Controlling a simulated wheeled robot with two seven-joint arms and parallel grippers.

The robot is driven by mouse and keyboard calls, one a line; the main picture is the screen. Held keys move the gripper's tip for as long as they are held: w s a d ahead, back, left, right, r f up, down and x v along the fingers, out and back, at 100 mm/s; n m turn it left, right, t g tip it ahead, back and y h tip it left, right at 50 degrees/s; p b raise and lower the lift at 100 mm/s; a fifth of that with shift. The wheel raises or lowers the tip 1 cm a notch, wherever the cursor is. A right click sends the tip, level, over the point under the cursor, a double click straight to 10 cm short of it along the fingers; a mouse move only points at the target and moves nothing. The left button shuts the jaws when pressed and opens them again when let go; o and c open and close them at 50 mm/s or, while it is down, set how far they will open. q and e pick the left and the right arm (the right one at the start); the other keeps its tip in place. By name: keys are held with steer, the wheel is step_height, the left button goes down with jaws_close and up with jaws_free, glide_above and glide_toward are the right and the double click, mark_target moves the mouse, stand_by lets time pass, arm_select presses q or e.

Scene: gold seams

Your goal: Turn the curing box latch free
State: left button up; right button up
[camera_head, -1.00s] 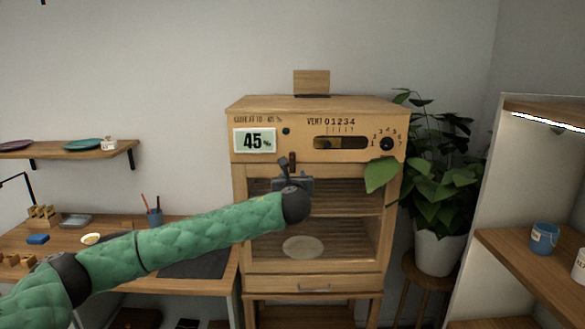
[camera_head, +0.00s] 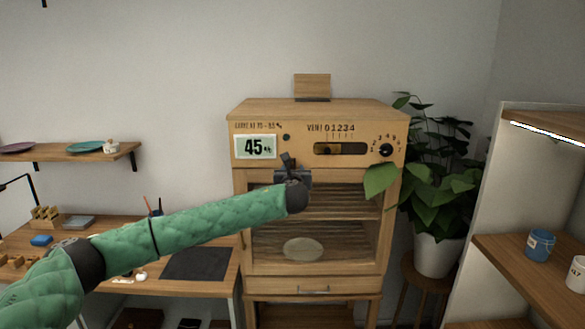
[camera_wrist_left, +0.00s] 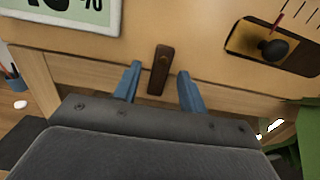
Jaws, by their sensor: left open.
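The curing box (camera_head: 320,108) is a light wooden cabinet with a glazed door (camera_head: 345,225). Its latch (camera_wrist_left: 162,62) is a small dark brown bar, almost upright in the left wrist view, at the top edge of the door frame. My left gripper (camera_head: 291,172) is at the door's top in the head view and hides part of the latch area. In the left wrist view its two blue fingers are open, one on each side of the latch, with a visible gap on both sides. My right gripper is not in view.
Above the door are a 45% display (camera_head: 255,147), a vent slider (camera_head: 340,149) and a dial (camera_head: 386,150). A leafy plant (camera_head: 435,185) stands close on the right, one leaf overlapping the box. A workbench (camera_head: 215,284) is at left, a shelf with cups at right.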

arm_select(q)
steer(key=shift+w, duration=0.1)
steer(key=shift+c, duration=0.2)
jaws_close()
